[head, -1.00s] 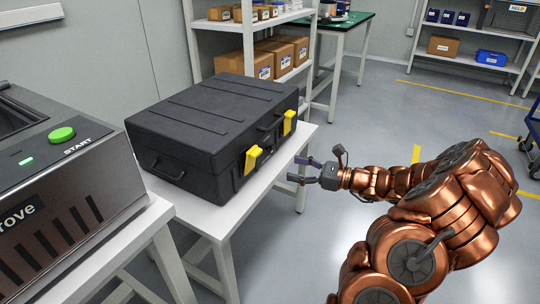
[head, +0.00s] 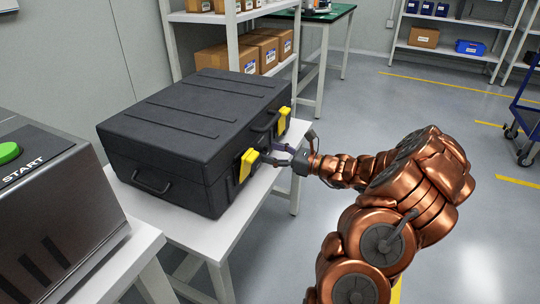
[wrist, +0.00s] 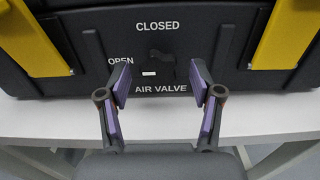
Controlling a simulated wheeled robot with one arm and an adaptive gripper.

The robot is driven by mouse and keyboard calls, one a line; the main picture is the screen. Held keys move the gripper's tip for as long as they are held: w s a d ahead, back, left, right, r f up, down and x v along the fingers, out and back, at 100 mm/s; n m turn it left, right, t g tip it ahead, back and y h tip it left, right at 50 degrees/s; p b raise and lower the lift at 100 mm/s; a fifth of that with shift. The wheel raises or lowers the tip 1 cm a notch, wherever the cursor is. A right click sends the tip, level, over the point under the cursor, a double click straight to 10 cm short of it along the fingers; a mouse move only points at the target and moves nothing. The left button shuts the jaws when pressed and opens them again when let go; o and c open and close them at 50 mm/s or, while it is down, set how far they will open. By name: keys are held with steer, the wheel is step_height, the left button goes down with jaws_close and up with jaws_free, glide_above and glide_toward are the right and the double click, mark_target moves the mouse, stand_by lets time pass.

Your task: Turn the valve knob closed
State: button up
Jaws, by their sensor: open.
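The valve knob (wrist: 165,66) is a small dark knob on the front of a black case (head: 185,125), hard to make out against it. In the wrist view the label CLOSED is above it, OPEN to its left and AIR VALVE below. A small white mark shows at its lower left, towards the OPEN side. My gripper (wrist: 158,80) is open, its two purple-padded fingers on either side of the knob in the picture. I cannot tell whether they touch it. In the head view my gripper (head: 278,154) is at the case front, between the yellow latches, and the knob is hidden.
Yellow latches (wrist: 287,40) flank the knob. The case stands on a white table (head: 218,236), whose edge runs below the fingers. A grey machine with a green START button (head: 9,152) is at the left. Open floor lies to the right.

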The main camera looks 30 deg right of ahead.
steer(key=shift+w+a, duration=0.3)
steer(key=shift+w, duration=0.15)
steer(key=c, duration=1.1)
